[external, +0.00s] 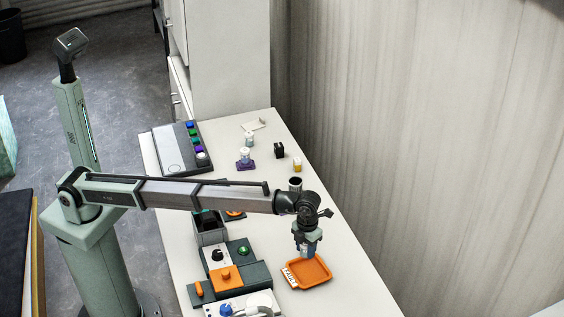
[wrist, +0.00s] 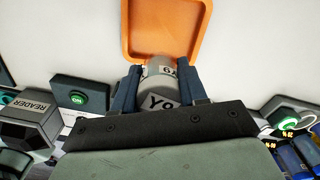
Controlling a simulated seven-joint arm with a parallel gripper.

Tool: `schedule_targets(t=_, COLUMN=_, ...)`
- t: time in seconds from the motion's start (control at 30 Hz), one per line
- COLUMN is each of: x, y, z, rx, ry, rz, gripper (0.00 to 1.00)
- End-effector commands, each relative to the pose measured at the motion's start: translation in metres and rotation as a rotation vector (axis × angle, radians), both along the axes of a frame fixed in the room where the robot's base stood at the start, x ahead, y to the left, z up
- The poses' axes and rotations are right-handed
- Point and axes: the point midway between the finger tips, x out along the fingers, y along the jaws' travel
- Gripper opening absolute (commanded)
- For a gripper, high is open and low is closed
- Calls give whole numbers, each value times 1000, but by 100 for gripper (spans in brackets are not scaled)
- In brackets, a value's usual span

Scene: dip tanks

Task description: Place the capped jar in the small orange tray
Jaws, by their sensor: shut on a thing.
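My gripper (external: 308,254) is shut on a grey jar with white lettered labels. In the wrist view the jar (wrist: 160,87) sits between the two blue fingers (wrist: 160,92). Its far end overlaps the near edge of the orange tray (wrist: 190,52). In the external view the small orange tray (external: 318,279) lies on the white bench with a white label on its left side. My gripper hangs pointing down over the tray's back left part. The gap between jar and tray is hard to judge. The jar is mostly hidden there. The tray's visible floor looks empty.
Left of the tray stand dark control blocks with a green button (external: 243,250) and an orange block (external: 226,276). A dark cup (external: 295,184) and several small jars stand farther back.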

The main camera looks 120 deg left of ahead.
Motion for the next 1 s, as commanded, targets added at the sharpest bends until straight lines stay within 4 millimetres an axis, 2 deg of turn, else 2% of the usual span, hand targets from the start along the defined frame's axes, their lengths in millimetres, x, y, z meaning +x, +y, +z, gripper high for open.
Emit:
schedule_targets(t=0.2, x=2, y=1, z=0, rx=2, ry=-8, rz=169, gripper=11)
schedule_targets(t=0.37, x=1, y=1, z=-3, rx=2, ry=-8, rz=221, gripper=11)
schedule_targets(t=0.57, x=0, y=1, z=-25, rx=2, ry=-6, rz=228, gripper=11)
schedule_targets(t=0.73, x=0, y=1, z=-53, rx=2, ry=-5, rz=227, gripper=11)
schedule_targets(t=1.0, x=1, y=1, z=-75, rx=2, ry=-6, rz=226, gripper=11)
